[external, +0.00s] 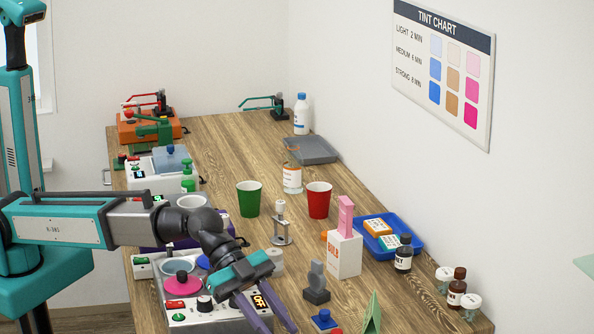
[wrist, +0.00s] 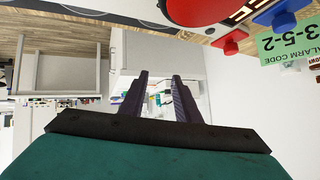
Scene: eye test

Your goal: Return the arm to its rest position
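My arm reaches from the left across the near-left part of the wooden table in the external view, with its wrist bent down to the right. My gripper (external: 279,326) has a teal body and two long purple fingers. The fingertips are partly cut off at the bottom of the external view.
Near my gripper stand a grey stamp-like piece (external: 317,285), a blue knob (external: 323,319) and a green folded card (external: 372,315). Behind are a green cup (external: 249,199), a red cup (external: 318,200), a white box (external: 345,254) and a blue tray (external: 411,252). A wall closes the right side.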

